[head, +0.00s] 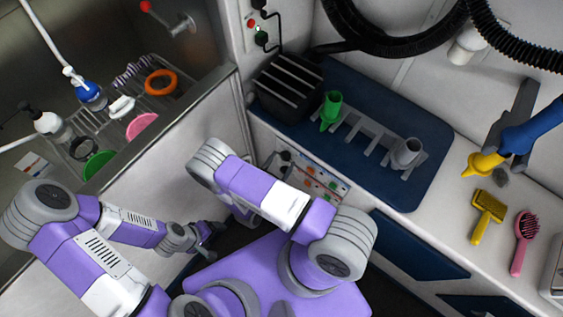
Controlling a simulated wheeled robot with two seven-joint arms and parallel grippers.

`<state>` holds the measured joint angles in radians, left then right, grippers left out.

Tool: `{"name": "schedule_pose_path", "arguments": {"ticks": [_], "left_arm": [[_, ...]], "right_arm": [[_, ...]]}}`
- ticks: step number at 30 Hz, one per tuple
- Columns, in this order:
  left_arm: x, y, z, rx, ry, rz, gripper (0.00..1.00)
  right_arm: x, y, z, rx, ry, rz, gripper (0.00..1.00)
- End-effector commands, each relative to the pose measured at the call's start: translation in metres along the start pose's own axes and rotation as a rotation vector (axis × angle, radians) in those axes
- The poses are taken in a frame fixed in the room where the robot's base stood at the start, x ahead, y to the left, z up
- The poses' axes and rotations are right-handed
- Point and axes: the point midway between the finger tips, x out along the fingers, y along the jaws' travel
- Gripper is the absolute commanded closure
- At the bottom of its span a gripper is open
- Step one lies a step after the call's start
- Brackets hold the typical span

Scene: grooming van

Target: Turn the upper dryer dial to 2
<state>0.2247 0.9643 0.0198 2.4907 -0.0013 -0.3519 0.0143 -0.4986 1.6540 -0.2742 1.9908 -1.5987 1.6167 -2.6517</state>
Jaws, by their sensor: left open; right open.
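A white control panel (316,181) with small red, orange and green marks sits on the counter's front, below the blue mat. A dark round knob (285,156) shows at its upper left. I cannot tell which part is the upper dryer dial, and no numbers are readable. My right forearm covers the lower part of this area. My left gripper (207,236) is small and dark, low in front of the cabinet, open and apart from the panel. My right arm bends down from its elbow left of the panel; its fingers are hidden behind my arm.
A black ribbed box (287,86), a green nozzle (330,108) and a grey nozzle (406,153) stand on the blue mat (424,188). A metal tub wall (160,140) bounds the left.

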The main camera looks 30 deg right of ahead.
Motion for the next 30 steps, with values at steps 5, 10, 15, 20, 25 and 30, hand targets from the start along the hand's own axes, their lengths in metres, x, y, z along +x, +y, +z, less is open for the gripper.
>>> {"name": "schedule_pose_path", "arguments": {"ticks": [5, 10, 15, 20, 25, 30], "left_arm": [[0.0007, -0.0003, 0.0000, 0.000, 0.000, 0.000, 0.21], [0.0006, -0.0003, 0.0000, 0.000, 0.000, 0.000, 0.21], [0.0006, -0.0003, 0.0000, 0.000, 0.000, 0.000, 0.21], [0.0007, -0.0003, 0.0000, 0.000, 0.000, 0.000, 0.21], [0.0009, -0.0004, 0.0000, 0.000, 0.000, 0.000, 0.21], [0.0028, -0.0011, -0.0001, 0.000, 0.000, 0.000, 0.21]], "right_arm": [[0.0061, 0.0003, -0.0001, 0.000, -0.001, 0.001, 0.32], [0.0060, 0.0003, -0.0001, 0.000, -0.001, 0.001, 0.32], [0.0059, 0.0004, 0.0000, 0.001, -0.001, 0.001, 0.57], [0.0058, 0.0004, 0.0000, 0.001, -0.001, 0.001, 0.81], [0.0057, 0.0004, 0.0002, 0.004, -0.001, 0.001, 0.88], [0.0056, 0.0004, 0.0010, 0.035, 0.003, -0.001, 0.88]]}}
